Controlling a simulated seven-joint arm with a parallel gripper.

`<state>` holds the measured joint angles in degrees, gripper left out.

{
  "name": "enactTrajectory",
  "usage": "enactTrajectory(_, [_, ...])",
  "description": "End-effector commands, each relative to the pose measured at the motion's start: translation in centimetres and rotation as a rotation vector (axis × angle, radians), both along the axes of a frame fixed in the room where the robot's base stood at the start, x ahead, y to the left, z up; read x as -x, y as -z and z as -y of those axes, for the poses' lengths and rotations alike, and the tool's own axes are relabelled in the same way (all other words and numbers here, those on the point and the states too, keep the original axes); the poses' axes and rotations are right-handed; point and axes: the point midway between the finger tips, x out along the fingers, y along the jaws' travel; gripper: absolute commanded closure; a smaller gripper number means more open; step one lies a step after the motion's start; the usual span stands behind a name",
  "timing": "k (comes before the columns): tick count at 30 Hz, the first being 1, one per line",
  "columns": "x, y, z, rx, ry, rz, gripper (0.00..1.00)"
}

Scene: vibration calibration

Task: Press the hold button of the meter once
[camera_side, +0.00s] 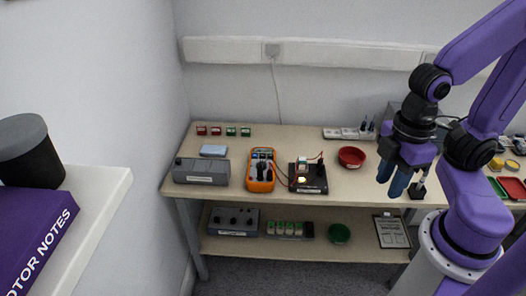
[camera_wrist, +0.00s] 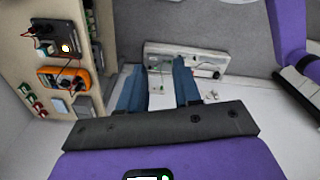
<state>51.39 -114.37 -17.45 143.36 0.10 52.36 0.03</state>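The orange meter (camera_side: 262,171) stands on the bench top, left of centre in the side view, with leads running right to a dark device (camera_side: 309,178) with a lit spot. In the wrist view the meter (camera_wrist: 62,77) is at the left, turned sideways, with a red lead. Its hold button is too small to pick out. My gripper (camera_side: 399,180) is over the right part of the bench, well to the right of the meter. In the wrist view its two blue fingers (camera_wrist: 160,84) are apart with nothing held between them. It touches nothing that I can see.
A grey box (camera_side: 201,171) stands left of the meter, with a light-blue block (camera_side: 213,150) behind it. A red bowl (camera_side: 351,157) and a power strip (camera_side: 347,134) lie between the meter and my gripper. The lower shelf (camera_side: 270,246) holds more equipment.

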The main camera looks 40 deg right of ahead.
Motion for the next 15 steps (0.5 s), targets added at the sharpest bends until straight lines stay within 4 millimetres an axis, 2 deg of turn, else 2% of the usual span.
enactTrajectory(1, [0.0,0.0,0.0,0.0,0.0,0.0,0.84])
enactTrajectory(3, [0.0,0.0,0.0,0.0,0.0,0.0,1.0])
enactTrajectory(15, [0.0,0.0,0.0,0.0,0.0,0.0,1.0])
